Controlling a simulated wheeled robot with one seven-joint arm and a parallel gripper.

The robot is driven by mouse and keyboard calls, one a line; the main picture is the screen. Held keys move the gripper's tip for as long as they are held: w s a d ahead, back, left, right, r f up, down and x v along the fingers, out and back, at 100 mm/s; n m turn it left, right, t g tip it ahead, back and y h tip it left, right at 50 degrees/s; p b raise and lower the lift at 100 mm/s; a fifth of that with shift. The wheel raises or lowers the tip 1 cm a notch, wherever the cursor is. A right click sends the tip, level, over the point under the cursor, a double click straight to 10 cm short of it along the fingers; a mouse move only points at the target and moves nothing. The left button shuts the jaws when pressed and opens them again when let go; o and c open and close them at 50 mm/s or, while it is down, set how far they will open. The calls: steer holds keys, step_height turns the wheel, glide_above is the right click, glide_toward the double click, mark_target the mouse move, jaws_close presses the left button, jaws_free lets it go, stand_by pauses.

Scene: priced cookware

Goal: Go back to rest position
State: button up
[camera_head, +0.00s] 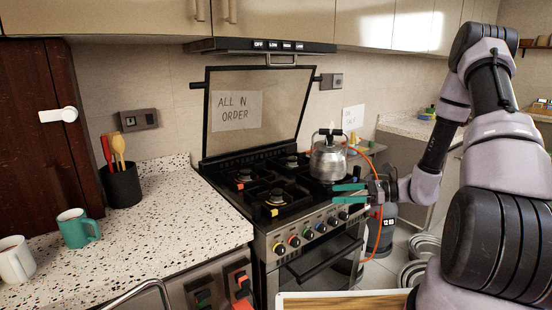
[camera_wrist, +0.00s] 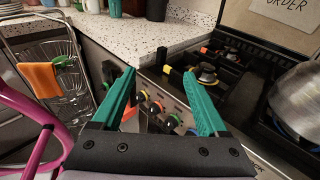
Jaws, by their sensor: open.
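My gripper (camera_head: 347,193) with green fingers is held in front of the stove's right front edge in the head view, just below the kettle. In the wrist view my gripper (camera_wrist: 164,105) has its two fingers well apart, with nothing between them; the stove's knobs show beyond. My arm reaches in from the right.
A speckled counter (camera_head: 170,235) left of the stove holds a green mug (camera_head: 76,229), a white mug (camera_head: 15,260) and a black utensil holder (camera_head: 121,186). An orange hose (camera_head: 377,215) hangs right of the stove. A wire rack (camera_wrist: 55,75) shows at left.

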steer(key=s+d+r+n+t+h, duration=0.1)
steer(key=s+r+n+h, duration=0.6)
steer(key=r, duration=0.8)
steer(key=s+d+r+n+t+h, duration=0.2)
steer(key=s+r+n+h, duration=0.4)
steer(key=s+r+n, duration=0.3)
steer(key=s+d+r, duration=0.1)
steer(key=s+r, duration=0.3)
steer(key=r, duration=0.3)
steer(key=shift+s+d+t+h, duration=0.2)
steer(key=shift+t+h, duration=0.1)
steer(key=shift+h, duration=0.1)
stand_by(0.9)
